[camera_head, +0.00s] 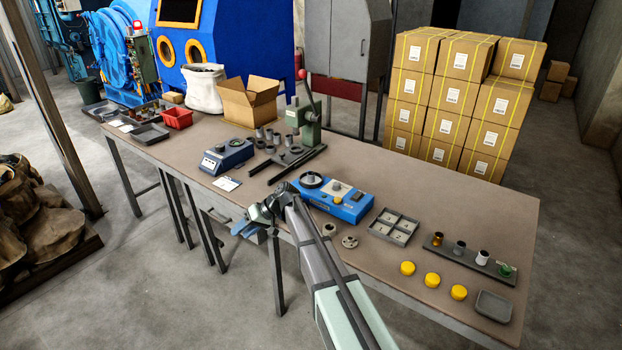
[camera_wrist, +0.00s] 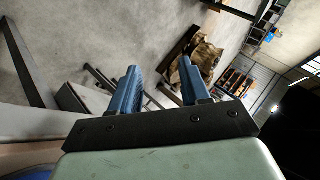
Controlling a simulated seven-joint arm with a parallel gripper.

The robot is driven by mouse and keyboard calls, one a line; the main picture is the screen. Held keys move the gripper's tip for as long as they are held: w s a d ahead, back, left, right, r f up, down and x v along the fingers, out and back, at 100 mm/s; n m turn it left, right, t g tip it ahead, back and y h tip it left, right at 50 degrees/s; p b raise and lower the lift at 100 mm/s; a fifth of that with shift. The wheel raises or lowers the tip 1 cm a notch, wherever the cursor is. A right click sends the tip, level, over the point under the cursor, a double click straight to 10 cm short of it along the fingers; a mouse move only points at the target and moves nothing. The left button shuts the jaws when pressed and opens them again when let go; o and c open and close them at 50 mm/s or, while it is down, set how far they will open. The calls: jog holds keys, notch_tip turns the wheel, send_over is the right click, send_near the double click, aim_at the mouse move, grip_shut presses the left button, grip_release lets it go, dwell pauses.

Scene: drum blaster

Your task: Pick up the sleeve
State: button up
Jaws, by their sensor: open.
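Several small grey cylinders (camera_head: 269,149) that look like sleeves stand around the green press (camera_head: 306,121) on the table (camera_head: 400,170). I cannot tell which one is the task's sleeve. A short ring-like part (camera_head: 329,229) and a flanged disc (camera_head: 349,242) lie in front of the blue device with a dial (camera_head: 336,199). My gripper (camera_head: 247,227) is at the table's front edge, apart from these parts. In the wrist view its two blue fingers (camera_wrist: 160,82) are spread with nothing between them, and they point out over the floor.
A second blue device (camera_head: 228,156) stands left of the press. A divided grey tray (camera_head: 394,227), yellow caps (camera_head: 432,279), a rack of small cylinders (camera_head: 470,258) and a small tray (camera_head: 493,306) are at right. An open carton (camera_head: 249,102) stands behind. The table's back right is clear.

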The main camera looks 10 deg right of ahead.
jog(key=w+a+r+n, duration=0.15)
jog(key=w+r, duration=0.35)
jog(key=r, duration=0.5)
notch_tip(320, 180, up, 9)
jog(key=m+t+h, duration=0.1)
jog(key=m+h, duration=0.3)
jog(key=h, duration=0.5)
send_over(311, 173)
jog(key=s, duration=0.1)
jog(key=f, duration=0.9)
jog(key=w+f, duration=0.1)
jog(key=f, duration=0.3)
jog(key=shift+f, duration=0.25)
jog(key=shift+c, duration=0.3)
grip_shut()
